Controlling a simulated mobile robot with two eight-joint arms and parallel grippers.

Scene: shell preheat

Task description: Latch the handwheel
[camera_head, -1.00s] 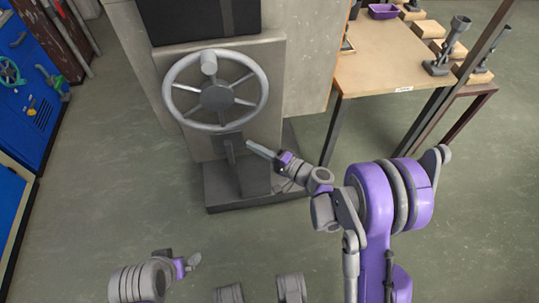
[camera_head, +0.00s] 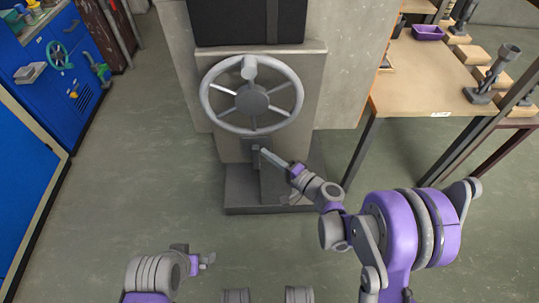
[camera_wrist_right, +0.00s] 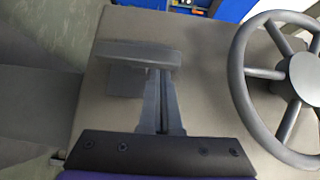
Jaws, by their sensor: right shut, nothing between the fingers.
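The grey handwheel (camera_head: 251,98) is on the front of a grey pedestal, with a knob at its top. In the right wrist view its rim (camera_wrist_right: 240,82) shows at the right. A dark latch bracket with a lever (camera_head: 254,143) is on the pedestal just below the wheel; in the wrist view I take the dark grey bar (camera_wrist_right: 135,54) for it. My right gripper (camera_head: 264,152) is shut and empty, its tips at the latch; I cannot tell whether they touch. My left gripper (camera_head: 208,260) is low in the head view, away from the wheel, its jaws unclear.
A wooden table (camera_head: 425,75) with a purple tray (camera_head: 428,32) and dark stands stands at the right. Blue cabinets (camera_head: 55,70) line the left. A black box (camera_head: 248,20) is above the wheel. The floor left of the pedestal is clear.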

